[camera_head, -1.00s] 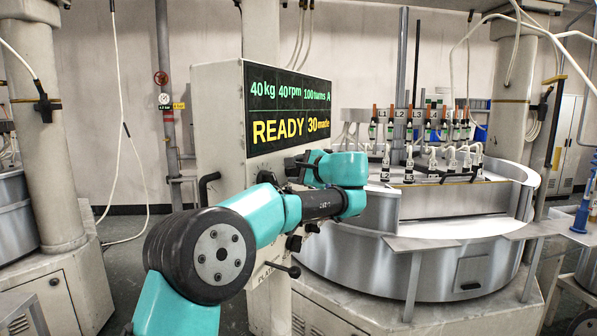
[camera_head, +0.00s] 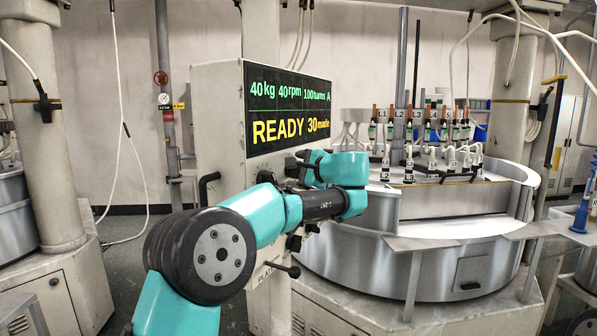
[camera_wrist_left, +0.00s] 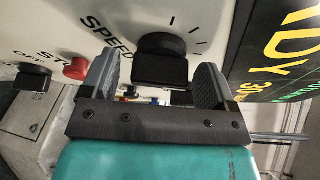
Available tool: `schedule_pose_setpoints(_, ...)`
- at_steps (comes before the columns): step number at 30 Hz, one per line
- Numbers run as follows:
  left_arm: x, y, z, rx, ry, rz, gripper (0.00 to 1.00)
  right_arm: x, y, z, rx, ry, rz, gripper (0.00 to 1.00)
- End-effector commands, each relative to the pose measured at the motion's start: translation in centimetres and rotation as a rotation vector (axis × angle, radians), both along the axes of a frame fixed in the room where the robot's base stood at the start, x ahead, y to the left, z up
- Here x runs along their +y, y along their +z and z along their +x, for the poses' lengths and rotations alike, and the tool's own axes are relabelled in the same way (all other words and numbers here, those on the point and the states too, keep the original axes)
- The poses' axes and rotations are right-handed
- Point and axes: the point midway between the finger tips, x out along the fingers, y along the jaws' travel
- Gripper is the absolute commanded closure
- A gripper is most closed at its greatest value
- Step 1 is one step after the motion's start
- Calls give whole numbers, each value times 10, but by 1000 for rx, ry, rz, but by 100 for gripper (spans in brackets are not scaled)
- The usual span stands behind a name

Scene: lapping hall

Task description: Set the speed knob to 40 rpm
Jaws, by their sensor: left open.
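The black speed knob (camera_wrist_left: 161,60) shows in the left wrist view, on a pale panel beside the word SPEED, with tick marks around it. My left gripper (camera_wrist_left: 157,72) is open, with one grey finger on each side of the knob and gaps between. In the head view my left gripper (camera_head: 293,168) is at the panel below the display, and the knob cannot be made out there. The display (camera_head: 288,107) reads 40 kg, 40 rpm, 100 turns A, READY, 30 made. My right gripper is not in view.
A red button (camera_wrist_left: 76,68) and a black OFF switch (camera_wrist_left: 34,77) sit left of the knob in the wrist view. In the head view, a round metal lapping machine (camera_head: 420,265) with several labelled lines stands right of the panel. Another black control (camera_head: 293,243) is below my arm.

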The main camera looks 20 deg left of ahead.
Motion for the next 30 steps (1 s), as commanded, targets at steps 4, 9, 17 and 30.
schedule_pose_setpoints(4, -12, 3, -7, 0, -1, 0, 19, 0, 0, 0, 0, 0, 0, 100)
schedule_pose_setpoints(9, -36, 9, -22, -1, -3, -1, 19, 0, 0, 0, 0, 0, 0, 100)
schedule_pose_setpoints(17, -78, 18, -48, -1, -4, 0, 19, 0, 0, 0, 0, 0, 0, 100)
schedule_pose_setpoints(30, -137, 31, -86, 0, -1, 0, 19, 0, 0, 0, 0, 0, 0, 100)
